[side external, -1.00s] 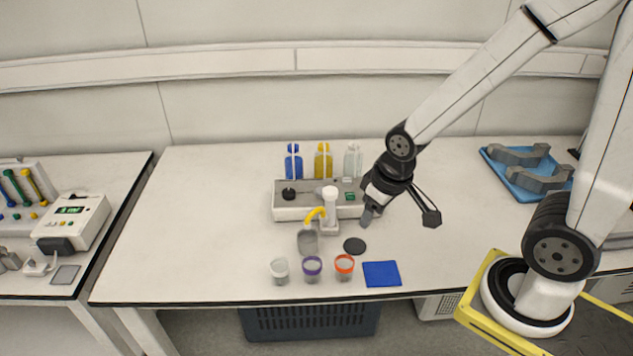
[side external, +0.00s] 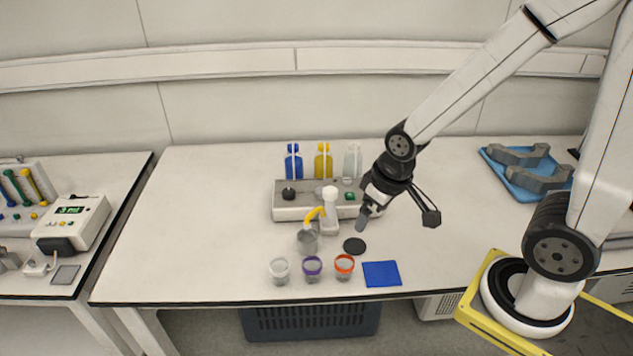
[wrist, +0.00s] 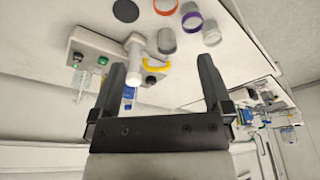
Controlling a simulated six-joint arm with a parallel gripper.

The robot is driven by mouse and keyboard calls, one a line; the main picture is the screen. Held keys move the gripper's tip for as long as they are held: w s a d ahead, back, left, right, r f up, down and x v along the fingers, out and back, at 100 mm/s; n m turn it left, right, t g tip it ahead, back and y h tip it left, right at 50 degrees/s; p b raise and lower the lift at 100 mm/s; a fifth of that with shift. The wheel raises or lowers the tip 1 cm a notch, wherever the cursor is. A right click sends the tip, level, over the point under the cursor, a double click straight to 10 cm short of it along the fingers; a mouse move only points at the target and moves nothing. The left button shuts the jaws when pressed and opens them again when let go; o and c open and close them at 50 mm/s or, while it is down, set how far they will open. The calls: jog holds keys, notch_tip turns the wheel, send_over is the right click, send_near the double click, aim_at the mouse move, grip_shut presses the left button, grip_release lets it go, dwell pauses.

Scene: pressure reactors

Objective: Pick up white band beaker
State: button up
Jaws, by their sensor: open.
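The white band beaker (side external: 279,271) stands upright on the table, leftmost in the front row of three. In the wrist view it (wrist: 211,36) is at the upper right, beside the purple band beaker. My gripper (side external: 363,218) is up and to the right of it, beside the right part of the dispenser, pointing down. In the wrist view my gripper (wrist: 162,68) has its two fingers wide apart with nothing held between them.
Purple band (side external: 312,269) and orange band (side external: 344,267) beakers stand right of it. Another beaker (side external: 308,241) is under the yellow spout of the dispenser (side external: 296,212). A black disc (side external: 354,246) and blue mat (side external: 381,274) lie nearby. The table's left part is clear.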

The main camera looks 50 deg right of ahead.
jog(key=w+a+f+n+g, duration=0.1)
jog(key=w+a+f+n, duration=0.1)
jog(key=w+n, duration=0.15)
jog(key=w+a+f+n, duration=0.2)
jog(key=w+a+n, duration=0.1)
jog(key=w, duration=0.2)
jog(key=n+g, duration=0.2)
jog(key=n, duration=0.4)
send_near(280, 269)
jog(key=s+a, duration=0.1)
jog(key=shift+s+a, duration=0.2)
jog(key=shift+f, duration=1.25)
jog(key=shift+s+d+f, duration=0.1)
jog(key=shift+s+f, duration=0.05)
jog(key=shift+f, duration=2.45)
